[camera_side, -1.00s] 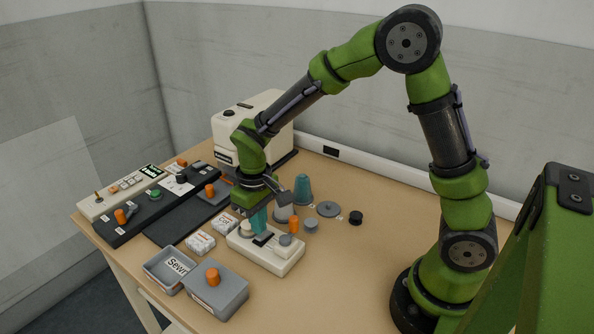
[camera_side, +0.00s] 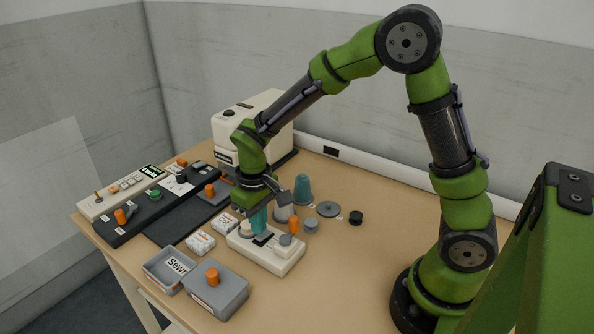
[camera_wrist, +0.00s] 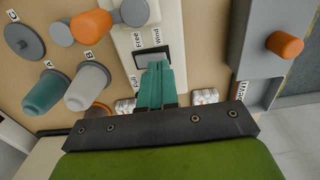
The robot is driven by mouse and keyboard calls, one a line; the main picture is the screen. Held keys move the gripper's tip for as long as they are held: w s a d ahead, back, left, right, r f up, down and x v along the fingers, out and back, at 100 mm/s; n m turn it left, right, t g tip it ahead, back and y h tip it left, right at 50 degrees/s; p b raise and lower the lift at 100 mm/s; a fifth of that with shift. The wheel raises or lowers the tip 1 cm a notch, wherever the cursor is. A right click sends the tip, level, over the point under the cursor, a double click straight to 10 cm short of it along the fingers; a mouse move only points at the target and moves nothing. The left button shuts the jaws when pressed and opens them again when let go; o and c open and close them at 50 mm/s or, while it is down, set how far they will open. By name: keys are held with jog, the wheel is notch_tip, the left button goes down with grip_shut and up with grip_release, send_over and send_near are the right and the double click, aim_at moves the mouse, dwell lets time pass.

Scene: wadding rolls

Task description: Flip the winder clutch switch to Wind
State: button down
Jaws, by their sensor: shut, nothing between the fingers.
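The bobbin winder (camera_side: 282,262) is a cream box near the middle of the table, with round grey and cream parts on top. Its black clutch switch (camera_side: 264,239) also shows in the wrist view (camera_wrist: 147,56), with the labels Free and Wind (camera_wrist: 157,37) beside it. My gripper (camera_side: 259,230) has teal fingers, shut and empty, with the tips low over the winder at the switch. In the wrist view my gripper (camera_wrist: 156,68) covers part of the switch. I cannot tell whether the tips touch it or which way it is set.
A grey lidded box (camera_side: 229,290) with an orange knob and an open grey bin (camera_side: 161,272) stand in front. Control panels line the left.

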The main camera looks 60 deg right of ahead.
jog(key=shift+f, duration=0.95)
dwell(0.4)
jog(key=shift+r, duration=3.55)
jog(key=shift+s+f, duration=0.1)
jog(key=shift+f, duration=0.1)
jog(key=s+d+r+m+t+y, duration=0.2)
jog(key=s+r+t, duration=0.5)
jog(key=s+r, duration=0.6)
jog(key=shift+s+d+m, duration=0.6)
jog(key=shift+d+m, duration=0.05)
jog(key=shift+m, duration=0.35)
